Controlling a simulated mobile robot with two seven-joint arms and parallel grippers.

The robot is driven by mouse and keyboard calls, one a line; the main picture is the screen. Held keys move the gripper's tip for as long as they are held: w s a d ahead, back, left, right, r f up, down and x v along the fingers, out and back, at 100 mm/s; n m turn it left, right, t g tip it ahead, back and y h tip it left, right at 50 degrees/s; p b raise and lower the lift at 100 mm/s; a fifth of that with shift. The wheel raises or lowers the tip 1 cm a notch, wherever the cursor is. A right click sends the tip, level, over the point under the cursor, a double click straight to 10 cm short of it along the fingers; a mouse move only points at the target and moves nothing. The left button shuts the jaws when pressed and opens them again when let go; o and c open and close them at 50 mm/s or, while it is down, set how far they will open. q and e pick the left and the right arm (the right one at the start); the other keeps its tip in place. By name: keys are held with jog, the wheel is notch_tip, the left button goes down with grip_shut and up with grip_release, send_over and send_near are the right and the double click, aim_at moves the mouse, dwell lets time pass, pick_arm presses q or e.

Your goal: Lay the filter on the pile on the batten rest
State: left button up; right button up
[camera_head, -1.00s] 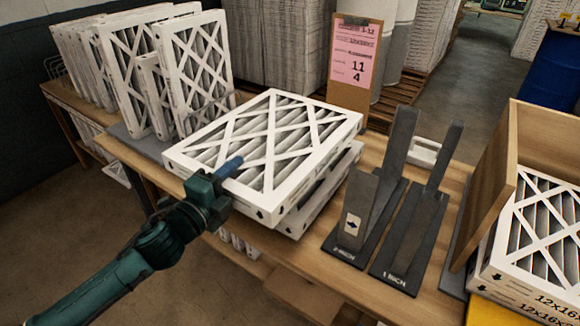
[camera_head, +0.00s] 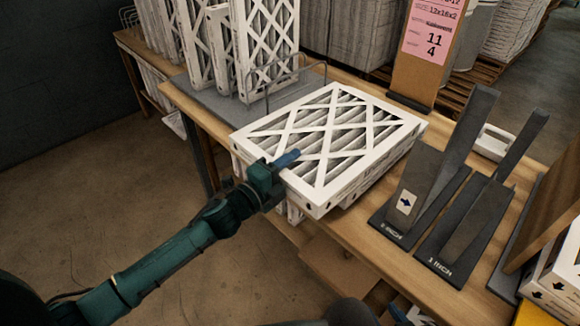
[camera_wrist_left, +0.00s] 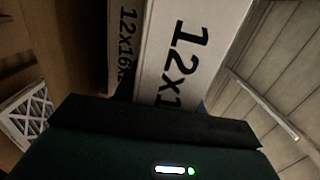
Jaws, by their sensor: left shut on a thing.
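A white-framed pleated filter (camera_head: 335,135) lies flat over the pile (camera_head: 372,182) on the bench, near the bench's front edge. My left gripper (camera_head: 285,162) is shut on the filter's front left edge, with one blue finger over its top face. In the left wrist view the held filter's printed edge (camera_wrist_left: 190,50) runs up from the gripper, and another printed edge (camera_wrist_left: 121,45) is beside it. I cannot tell whether the held filter touches the pile. The batten rest under the pile is hidden.
Filters (camera_head: 262,40) stand upright in a wire rack at the back left. Dark gauge stands (camera_head: 432,190) are right of the pile. A clipboard with a pink sheet (camera_head: 428,40) stands behind. A wooden box side (camera_head: 545,215) and more filters are at the right.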

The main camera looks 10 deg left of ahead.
pick_arm(q)
jog(key=shift+f, duration=0.15)
jog(key=o, duration=1.1)
jog(key=shift+r, duration=0.3)
jog(key=b+v, duration=0.1)
jog(key=v, duration=0.9)
jog(key=s+f+n+g+y, duration=0.1)
jog(key=s+f+n, duration=0.3)
jog(key=n, duration=0.3)
jog(key=s+d+f+n+g+y, duration=0.1)
jog(key=s+f+n+y, duration=0.1)
jog(key=s+f+n, duration=0.2)
jog(key=s+d+f+n+g+y, duration=0.1)
jog(key=s+f+n+g+y, duration=0.1)
jog(key=s+f+n, duration=0.3)
jog(key=shift+s+d+n, duration=0.1)
jog(key=shift+s+n, duration=0.65)
jog(key=shift+n, duration=0.6)
jog(key=shift+s+d+n, duration=0.1)
jog(key=shift+s+n, duration=0.6)
jog(key=shift+n, duration=0.65)
